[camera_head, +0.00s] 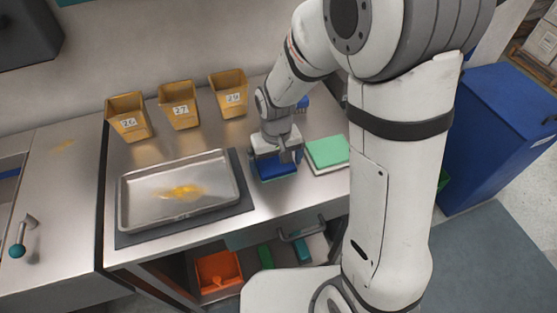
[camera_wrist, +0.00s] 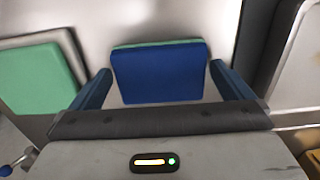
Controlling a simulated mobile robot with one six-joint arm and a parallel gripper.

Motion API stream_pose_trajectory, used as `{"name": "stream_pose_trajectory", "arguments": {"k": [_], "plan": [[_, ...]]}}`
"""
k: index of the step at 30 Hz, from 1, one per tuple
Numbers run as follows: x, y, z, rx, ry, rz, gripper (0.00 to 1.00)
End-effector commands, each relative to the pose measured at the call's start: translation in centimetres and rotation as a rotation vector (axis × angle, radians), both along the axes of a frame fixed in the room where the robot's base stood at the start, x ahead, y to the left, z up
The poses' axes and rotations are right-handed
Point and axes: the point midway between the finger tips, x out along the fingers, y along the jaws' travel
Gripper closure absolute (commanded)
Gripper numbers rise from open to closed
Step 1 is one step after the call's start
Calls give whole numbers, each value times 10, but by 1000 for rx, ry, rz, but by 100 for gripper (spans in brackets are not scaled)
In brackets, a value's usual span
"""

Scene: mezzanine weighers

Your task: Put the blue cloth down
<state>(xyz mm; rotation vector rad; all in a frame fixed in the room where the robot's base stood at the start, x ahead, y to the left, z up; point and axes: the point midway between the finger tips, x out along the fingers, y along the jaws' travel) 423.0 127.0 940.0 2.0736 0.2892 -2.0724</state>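The blue cloth (camera_head: 275,168) is a flat, folded rectangle at the worktop, directly below my gripper (camera_head: 281,155). In the wrist view the blue cloth (camera_wrist: 160,74) lies just beyond the fingertips, between the two fingers. A thin green strip shows along its far edge. The fingers of my gripper (camera_wrist: 160,82) are spread wide, with a light gap visible between each finger and the cloth's sides. Whether a fingertip touches the cloth or the worktop cannot be made out.
A green cloth (camera_head: 328,150) on a pale stack lies just right of the blue cloth. A metal tray (camera_head: 133,214) with yellow residue stands left on a dark mat (camera_head: 243,192). Three numbered tan bins (camera_head: 180,110) line the back. A blue cabinet (camera_head: 490,130) stands right.

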Motion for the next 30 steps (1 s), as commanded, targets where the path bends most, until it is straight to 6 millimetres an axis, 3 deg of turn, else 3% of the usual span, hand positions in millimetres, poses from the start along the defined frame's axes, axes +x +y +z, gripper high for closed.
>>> {"name": "stream_pose_trajectory", "arguments": {"k": [8, 21, 30], "plan": [[1, 0, 8, 1, -3, 1, 0], [1, 1, 96, 2, -6, 1, 0], [0, 1, 122, 0, 0, 2, 0]]}}
